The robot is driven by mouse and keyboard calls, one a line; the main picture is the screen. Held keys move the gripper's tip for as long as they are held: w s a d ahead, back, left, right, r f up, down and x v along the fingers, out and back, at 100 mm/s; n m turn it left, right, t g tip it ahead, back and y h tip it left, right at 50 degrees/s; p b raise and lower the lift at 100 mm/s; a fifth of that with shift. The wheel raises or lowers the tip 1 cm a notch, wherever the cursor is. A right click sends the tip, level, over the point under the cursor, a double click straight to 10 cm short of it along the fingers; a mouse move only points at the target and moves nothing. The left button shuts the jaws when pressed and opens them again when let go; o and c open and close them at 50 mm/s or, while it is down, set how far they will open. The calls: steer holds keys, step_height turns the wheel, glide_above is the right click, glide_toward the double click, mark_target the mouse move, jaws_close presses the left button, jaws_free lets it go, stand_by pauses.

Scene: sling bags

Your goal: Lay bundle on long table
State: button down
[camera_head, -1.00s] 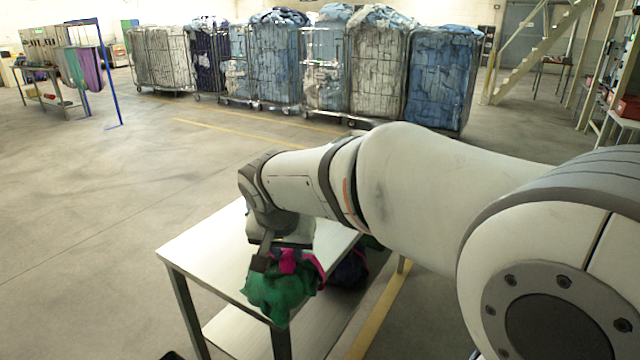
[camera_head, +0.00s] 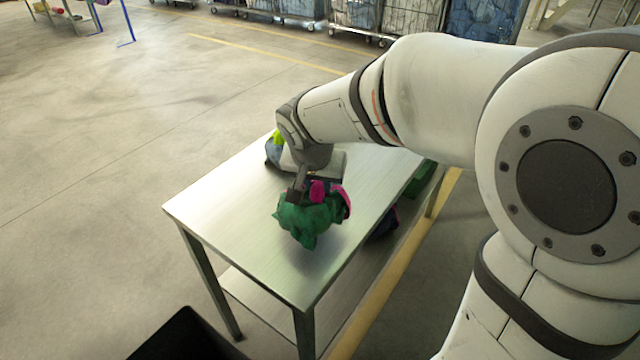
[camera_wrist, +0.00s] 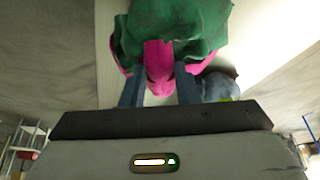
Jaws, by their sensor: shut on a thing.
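The bundle (camera_head: 308,218) is green cloth with a magenta band and magenta trim. My gripper (camera_head: 299,192) is shut on its magenta band, and the green cloth hangs below the fingers over the near part of the long metal table (camera_head: 225,200). I cannot tell whether its lower end touches the tabletop. In the wrist view the bundle (camera_wrist: 180,22) spreads beyond my gripper (camera_wrist: 160,85), with the magenta part between the two fingers. My wrist hides part of the tabletop behind it.
Another bundle, grey-blue with a yellow-green part (camera_head: 274,148), lies at the table's far left edge, partly behind my wrist. A green thing (camera_head: 424,177) and a dark blue thing (camera_head: 386,224) show by the table's right side. The tabletop's left and front are bare.

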mark_target(316, 197)
steer(key=shift+s+a+f, duration=0.1)
steer(key=shift+a+f, duration=0.1)
steer(key=shift+f, duration=1.8)
steer(key=shift+f, duration=0.1)
steer(key=c, duration=1.1)
jaws_free()
steer(key=v, duration=1.2)
steer(key=s+d+f+n+g, duration=0.1)
steer(key=s+d+f, duration=0.2)
steer(key=s+d, duration=0.3)
steer(key=s+d+f+n+y, duration=0.1)
steer(key=s+d+f+n, duration=0.1)
steer(key=s+d+f, duration=0.2)
steer(key=s+d, duration=0.3)
steer(key=d, duration=0.1)
steer(key=shift+d+g, duration=0.3)
steer(key=shift+g, duration=0.1)
